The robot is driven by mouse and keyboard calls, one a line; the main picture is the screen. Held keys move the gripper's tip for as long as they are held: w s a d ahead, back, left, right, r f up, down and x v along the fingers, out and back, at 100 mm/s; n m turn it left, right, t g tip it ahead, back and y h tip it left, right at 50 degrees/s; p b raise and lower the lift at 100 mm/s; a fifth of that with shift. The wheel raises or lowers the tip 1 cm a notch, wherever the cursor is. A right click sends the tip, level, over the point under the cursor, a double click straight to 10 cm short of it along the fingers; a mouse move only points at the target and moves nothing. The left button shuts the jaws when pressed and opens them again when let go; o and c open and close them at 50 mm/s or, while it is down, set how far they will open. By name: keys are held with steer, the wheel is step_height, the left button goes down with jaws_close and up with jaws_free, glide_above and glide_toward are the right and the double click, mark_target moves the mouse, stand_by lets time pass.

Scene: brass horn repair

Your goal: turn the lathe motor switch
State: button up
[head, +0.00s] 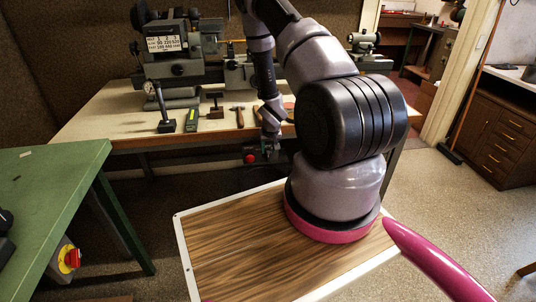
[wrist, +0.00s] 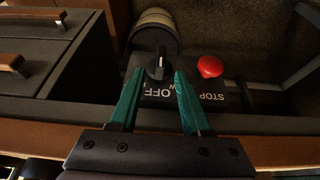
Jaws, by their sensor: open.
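The lathe motor switch (wrist: 157,64) is a black rotary knob with a light pointer mark, on a dark panel lettered OFF, in the wrist view. A red STOP button (wrist: 210,66) is to its right; a red button (head: 250,158) also shows under the bench edge in the head view. My gripper (wrist: 159,78) is open, its two green fingers on either side of the knob in the picture. I cannot tell whether they touch it. In the head view my gripper (head: 268,150) is at the bench's front edge, and the knob cannot be made out there.
The lathe (head: 180,62) stands on the wooden bench (head: 105,115). A dial gauge stand (head: 164,110) and a hammer (head: 239,116) are near its front edge. A green table (head: 60,175) at left carries a red-yellow switch (head: 70,258). Drawers with wooden handles (wrist: 20,62) show in the wrist view.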

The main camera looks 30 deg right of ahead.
mark_target(267, 152)
steer(key=shift+x, duration=1.85)
jaws_close()
steer(key=shift+w+a, duration=0.1)
steer(key=shift+w+a+n+g+h, duration=0.1)
steer(key=shift+a+n+g+h, duration=0.1)
steer(key=shift+h, duration=0.5)
steer(key=shift+a+n+g+h, duration=0.1)
steer(key=shift+a+n+h, duration=0.1)
steer(key=shift+h, duration=0.5)
steer(key=shift+w+a+f+n+g+h, duration=0.1)
steer(key=shift+n+g+h, duration=0.05)
steer(key=shift+h, duration=0.55)
steer(key=shift+s+a+f+n+g+h, duration=0.1)
steer(key=shift+g+h, duration=0.1)
steer(key=shift+h, duration=0.5)
steer(key=shift+w+a+f+n+g+h, duration=0.1)
steer(key=shift+n+g+h, duration=0.05)
steer(key=shift+h, duration=0.55)
